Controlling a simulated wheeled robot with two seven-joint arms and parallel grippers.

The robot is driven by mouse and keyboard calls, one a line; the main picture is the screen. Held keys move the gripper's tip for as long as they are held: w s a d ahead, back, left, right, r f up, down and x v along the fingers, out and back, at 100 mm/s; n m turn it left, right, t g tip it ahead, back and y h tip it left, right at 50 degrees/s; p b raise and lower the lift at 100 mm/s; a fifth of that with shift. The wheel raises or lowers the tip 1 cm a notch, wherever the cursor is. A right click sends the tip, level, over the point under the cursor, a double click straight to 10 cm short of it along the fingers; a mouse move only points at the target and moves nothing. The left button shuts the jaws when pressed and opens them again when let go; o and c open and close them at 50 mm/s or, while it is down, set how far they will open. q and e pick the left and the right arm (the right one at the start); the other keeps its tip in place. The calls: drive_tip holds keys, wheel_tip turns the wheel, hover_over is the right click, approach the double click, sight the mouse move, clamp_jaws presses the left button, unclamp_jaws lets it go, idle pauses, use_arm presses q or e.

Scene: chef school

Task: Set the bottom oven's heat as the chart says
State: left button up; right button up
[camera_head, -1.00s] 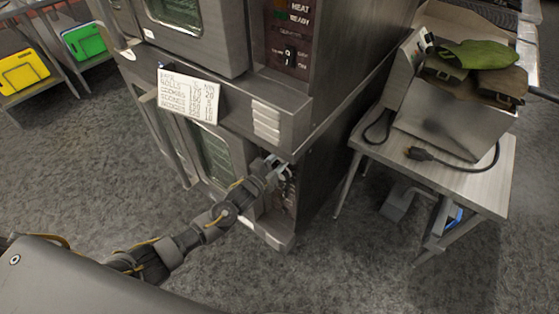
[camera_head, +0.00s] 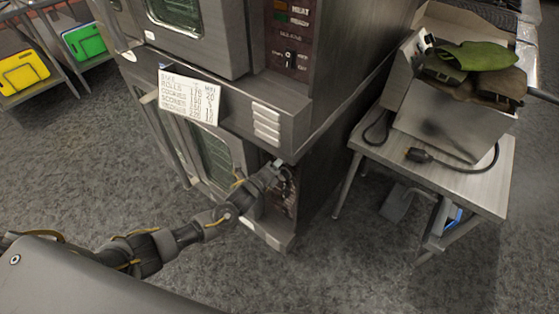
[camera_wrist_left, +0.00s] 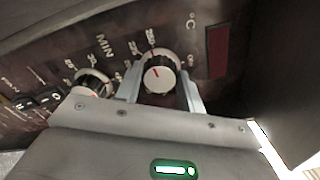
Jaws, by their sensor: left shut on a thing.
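My left gripper (camera_head: 283,173) reaches the control panel at the right of the bottom oven (camera_head: 213,157). In the left wrist view its two fingers (camera_wrist_left: 163,84) are shut on the sides of a round, pale-faced knob (camera_wrist_left: 160,78). The knob's red mark points up and slightly left; a °C label and small numbers surround it, but the exact setting is hard to read. A second knob (camera_wrist_left: 95,82) near the MIN label is to its left. The white chart (camera_head: 189,97) hangs on the oven front, with rows such as rolls, cookies and scones; its numbers are partly legible.
The top oven's panel (camera_head: 291,35) is above. A metal side table (camera_head: 470,185) at right carries a box with green and brown mitts (camera_head: 474,57) and a cable. Cutting boards (camera_head: 84,41) stand at far left. Grey floor is open around the oven.

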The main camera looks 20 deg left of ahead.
use_arm(q)
drive_tip(key=shift+s+d+f+m, duration=0.1)
drive_tip(key=shift+m, duration=0.7)
drive_tip(key=o, duration=1)
drive_tip(key=shift+c, duration=0.2)
drive_tip(key=v, duration=1)
drive_tip(key=shift+s+b, duration=0.35)
drive_tip(key=shift+b, duration=0.1)
